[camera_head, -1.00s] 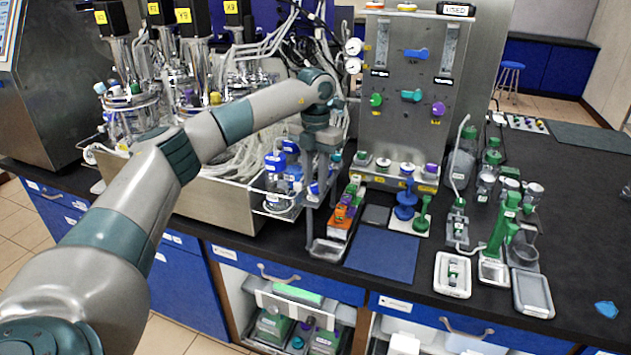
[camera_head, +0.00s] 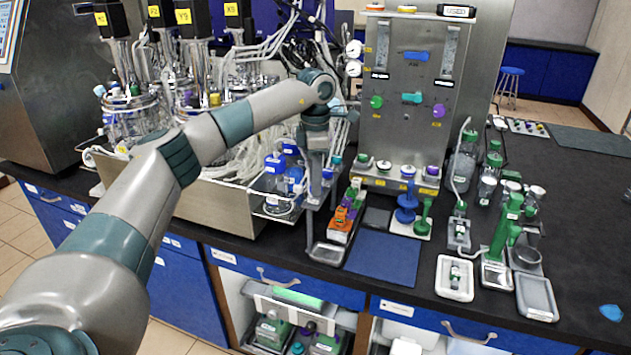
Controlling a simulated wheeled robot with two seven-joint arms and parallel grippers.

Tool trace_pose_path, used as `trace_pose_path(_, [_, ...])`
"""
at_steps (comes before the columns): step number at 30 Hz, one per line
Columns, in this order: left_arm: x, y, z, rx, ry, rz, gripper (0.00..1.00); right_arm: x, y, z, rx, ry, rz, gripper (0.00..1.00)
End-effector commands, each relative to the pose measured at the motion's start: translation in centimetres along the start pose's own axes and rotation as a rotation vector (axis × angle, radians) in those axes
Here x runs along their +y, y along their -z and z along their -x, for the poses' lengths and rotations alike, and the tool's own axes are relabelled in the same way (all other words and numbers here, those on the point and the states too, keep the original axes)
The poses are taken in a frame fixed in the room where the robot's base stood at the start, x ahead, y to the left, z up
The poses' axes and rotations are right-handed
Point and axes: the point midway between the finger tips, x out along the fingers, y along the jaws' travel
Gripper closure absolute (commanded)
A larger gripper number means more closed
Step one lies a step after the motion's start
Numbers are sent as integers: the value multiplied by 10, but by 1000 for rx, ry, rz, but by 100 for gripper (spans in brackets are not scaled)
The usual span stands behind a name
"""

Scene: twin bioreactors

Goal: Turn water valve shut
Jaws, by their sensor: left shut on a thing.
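My left arm comes in from the lower left, and its hand points down beside the steel bioreactor tray. My left gripper (camera_head: 315,190) is shut, right next to blue-capped bottles at the tray's right end. What lies between its fingers is too small and hidden to make out. No water valve can be told by label. The steel panel behind has a blue handle (camera_head: 416,56), a teal handle (camera_head: 412,98), a green knob (camera_head: 376,102) and a purple knob (camera_head: 438,111), all apart from the gripper. My right gripper is not in view.
Blue-capped bottles (camera_head: 275,163) crowd the hand on its left. A blue mat (camera_head: 382,258) lies bare.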

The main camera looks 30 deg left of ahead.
Motion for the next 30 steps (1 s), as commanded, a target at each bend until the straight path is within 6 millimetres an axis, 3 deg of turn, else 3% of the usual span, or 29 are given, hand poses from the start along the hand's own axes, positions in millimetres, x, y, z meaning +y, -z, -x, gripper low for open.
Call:
trace_pose_path(20, [1, 0, 2, -4, -4, -94, 98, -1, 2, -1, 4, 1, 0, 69])
trace_pose_path(21, [1, 0, 2, -4, -4, -94, 73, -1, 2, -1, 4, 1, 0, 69])
trace_pose_path(23, [1, 0, 2, -3, -4, -94, 59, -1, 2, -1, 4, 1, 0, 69])
trace_pose_path(30, [0, 0, 1, -2, -2, -94, 57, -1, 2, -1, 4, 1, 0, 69])
